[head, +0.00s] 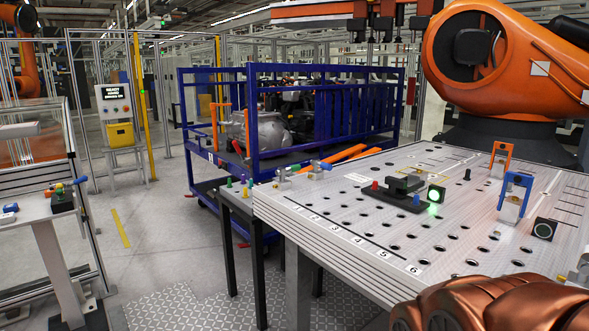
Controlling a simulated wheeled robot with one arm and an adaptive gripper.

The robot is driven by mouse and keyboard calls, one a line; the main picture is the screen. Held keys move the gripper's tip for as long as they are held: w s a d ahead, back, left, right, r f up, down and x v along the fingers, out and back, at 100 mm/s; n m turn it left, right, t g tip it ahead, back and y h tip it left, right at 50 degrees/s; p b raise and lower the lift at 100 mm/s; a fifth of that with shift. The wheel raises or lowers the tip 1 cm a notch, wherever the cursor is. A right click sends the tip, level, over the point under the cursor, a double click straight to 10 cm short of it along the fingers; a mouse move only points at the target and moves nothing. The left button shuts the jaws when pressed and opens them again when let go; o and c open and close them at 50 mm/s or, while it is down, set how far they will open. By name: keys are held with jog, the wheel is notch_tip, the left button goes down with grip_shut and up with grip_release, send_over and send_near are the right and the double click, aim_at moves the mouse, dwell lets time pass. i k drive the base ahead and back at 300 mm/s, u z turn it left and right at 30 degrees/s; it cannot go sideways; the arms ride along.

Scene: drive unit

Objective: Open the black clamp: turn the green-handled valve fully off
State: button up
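A black clamp-like device (404,186) on a dark base plate sits on the perforated metal table (330,225). I cannot tell whether that spot is a valve handle. A black box with a lit green face (436,194) stands beside it on the right. No green-handled valve can be made out clearly. My gripper is not in view; only copper-coloured links of my arm show at the bottom right.
Blue-handled fittings (318,169) stand at the table's far left corner. Orange (501,157) and blue (515,195) brackets and a black round-faced box (544,229) stand on the right. A blue cart (255,125) is behind.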

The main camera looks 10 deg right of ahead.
aim_at(282, 172)
jog(key=u, duration=0.3)
jog(key=i, duration=0.85)
jog(key=u, duration=0.4)
jog(key=i, duration=1.75)
jog(key=z, duration=0.25)
